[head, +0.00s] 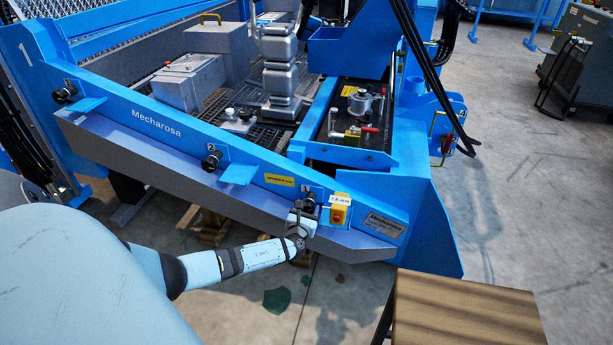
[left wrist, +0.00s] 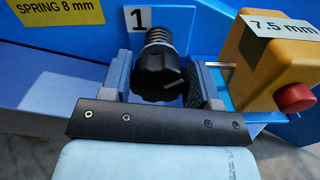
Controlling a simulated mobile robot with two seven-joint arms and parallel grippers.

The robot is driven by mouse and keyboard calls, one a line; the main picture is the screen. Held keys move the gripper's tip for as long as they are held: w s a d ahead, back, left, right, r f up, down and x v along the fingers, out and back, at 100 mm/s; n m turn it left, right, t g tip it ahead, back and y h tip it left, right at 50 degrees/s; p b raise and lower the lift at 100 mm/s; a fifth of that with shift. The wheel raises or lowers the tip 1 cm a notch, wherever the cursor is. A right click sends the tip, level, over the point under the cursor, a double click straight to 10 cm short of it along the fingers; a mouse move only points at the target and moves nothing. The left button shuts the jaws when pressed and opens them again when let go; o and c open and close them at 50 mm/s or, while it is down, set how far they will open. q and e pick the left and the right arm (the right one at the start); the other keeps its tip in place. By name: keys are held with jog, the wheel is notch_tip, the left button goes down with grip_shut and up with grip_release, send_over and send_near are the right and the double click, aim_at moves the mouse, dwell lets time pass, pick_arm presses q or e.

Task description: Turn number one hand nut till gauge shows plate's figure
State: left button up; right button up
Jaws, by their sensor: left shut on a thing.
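The number one hand nut is a black lobed knob (left wrist: 162,78) on a threaded rod under a white "1" label (left wrist: 138,18); in the head view the nut (head: 309,202) is on the blue beam near its right end. My left gripper (head: 302,218) is shut on it, one finger on each side of the knob in the left wrist view (left wrist: 165,88). The yellow gauge (left wrist: 250,72) with a red button reads 7.5 mm; it also shows in the head view (head: 341,204). The yellow plate (left wrist: 58,11) reads SPRING 8 mm; the head view shows it too (head: 279,180). My right gripper is out of view.
Two more black hand nuts sit along the beam, one in the middle (head: 211,161) and one at the far left (head: 65,94). Blue brackets jut out beside them. Open floor lies to the right.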

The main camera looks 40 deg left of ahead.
pick_arm(q)
jog(key=shift+r+m, duration=0.1)
jog(key=shift+m, duration=0.4)
jog(key=shift+m+p, duration=0.4)
jog(key=shift+m, duration=0.1)
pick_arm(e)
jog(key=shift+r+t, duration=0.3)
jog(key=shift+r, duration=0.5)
pick_arm(q)
jog(key=o, duration=0.9)
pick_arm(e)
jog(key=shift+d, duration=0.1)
